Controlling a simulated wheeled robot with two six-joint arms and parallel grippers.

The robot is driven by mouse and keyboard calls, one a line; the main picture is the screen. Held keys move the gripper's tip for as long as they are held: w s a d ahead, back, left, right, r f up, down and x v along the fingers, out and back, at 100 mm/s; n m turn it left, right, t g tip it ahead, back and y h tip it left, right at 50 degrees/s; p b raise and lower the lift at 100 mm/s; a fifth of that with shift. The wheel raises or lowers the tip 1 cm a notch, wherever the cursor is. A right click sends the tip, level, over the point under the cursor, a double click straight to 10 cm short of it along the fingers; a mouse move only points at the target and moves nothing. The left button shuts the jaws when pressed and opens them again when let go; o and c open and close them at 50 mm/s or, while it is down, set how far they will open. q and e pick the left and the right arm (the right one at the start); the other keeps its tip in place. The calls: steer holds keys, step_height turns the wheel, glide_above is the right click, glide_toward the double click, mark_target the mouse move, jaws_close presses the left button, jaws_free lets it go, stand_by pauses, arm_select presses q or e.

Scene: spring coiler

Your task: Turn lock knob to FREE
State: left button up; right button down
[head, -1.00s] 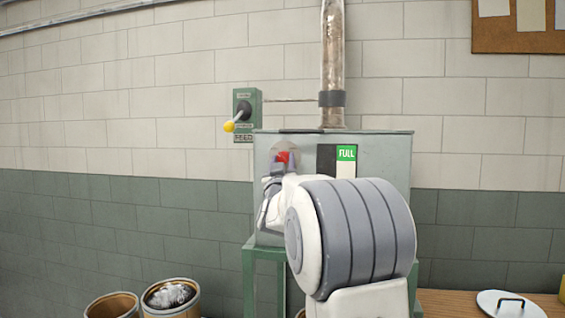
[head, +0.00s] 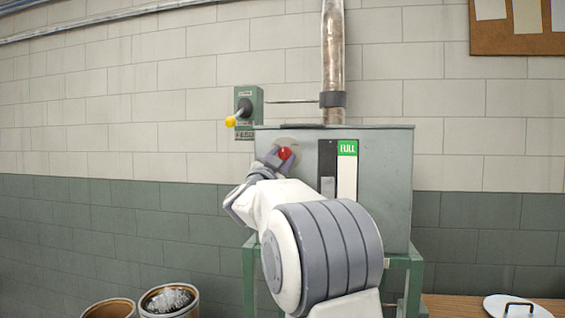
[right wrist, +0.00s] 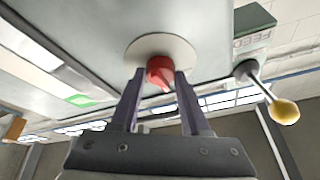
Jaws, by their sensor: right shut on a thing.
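The red lock knob (head: 285,153) sits on a round pale plate on the front of a grey metal box (head: 385,190). In the right wrist view the knob (right wrist: 160,70) stands out from its pale disc (right wrist: 183,48). My right gripper (head: 276,156) is at the knob, and its two fingers (right wrist: 161,82) are shut on it from both sides. In the head view the gripper is tilted, and my wrist partly covers the box's lower front. Any marking on the knob's plate is too small to read. My left gripper is not in view.
A green lever unit with a yellow ball handle (head: 231,121) is on the wall close left of the box. A green FULL label (head: 347,147) is right of the knob. A vertical pipe (head: 333,60) rises behind the box. Two bins (head: 168,300) stand low left.

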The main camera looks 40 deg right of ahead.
steer(key=m+g, duration=0.1)
steer(key=m, duration=0.2)
steer(key=m+g, duration=0.2)
steer(key=m, duration=0.1)
steer(key=shift+w+a+r+m+h+p, duration=0.1)
steer(key=shift+m+h+p, duration=0.2)
steer(key=m+g, duration=0.1)
steer(key=m, duration=0.2)
steer(key=m+g+y+p, duration=0.1)
steer(key=m, duration=0.2)
steer(key=shift+g+p, duration=0.3)
steer(key=shift+g, duration=0.1)
steer(key=shift+c, duration=2)
jaws_free()
steer(key=b+v, duration=0.4)
steer(key=v, duration=0.6)
steer(key=shift+a, duration=0.3)
